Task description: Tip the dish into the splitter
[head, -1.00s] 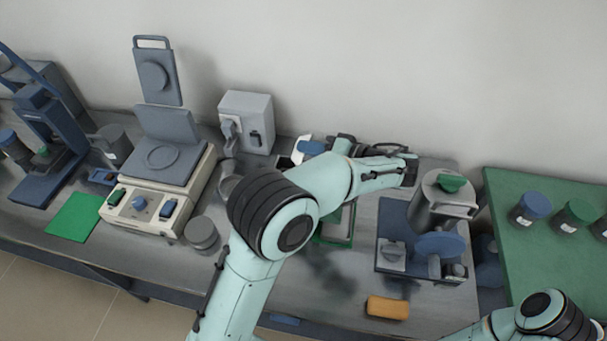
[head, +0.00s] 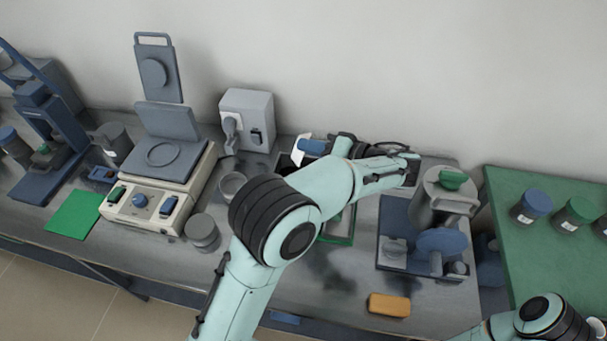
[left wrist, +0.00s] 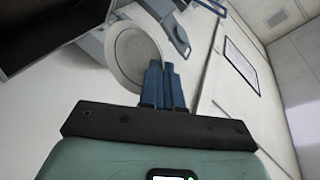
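My left gripper (head: 412,158) reaches over the back of the bench, left of the grey cylinder with the green lid. In the left wrist view its two blue fingers (left wrist: 161,84) are close together. They meet at the right rim of a pale round dish (left wrist: 131,48), one finger on each side of the rim, and the dish's round face shows to the camera. In the head view I cannot make out the dish. I cannot identify the splitter with certainty; the bench under my forearm is largely hidden. My right gripper is out of view.
A blue-based device with a grey cylinder (head: 437,205) stands right of the gripper. A green-edged tray (head: 338,239) is partly under my arm. An orange block (head: 389,305) lies at the front. A balance-like device (head: 150,207) and grey bowl (head: 231,183) stand left.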

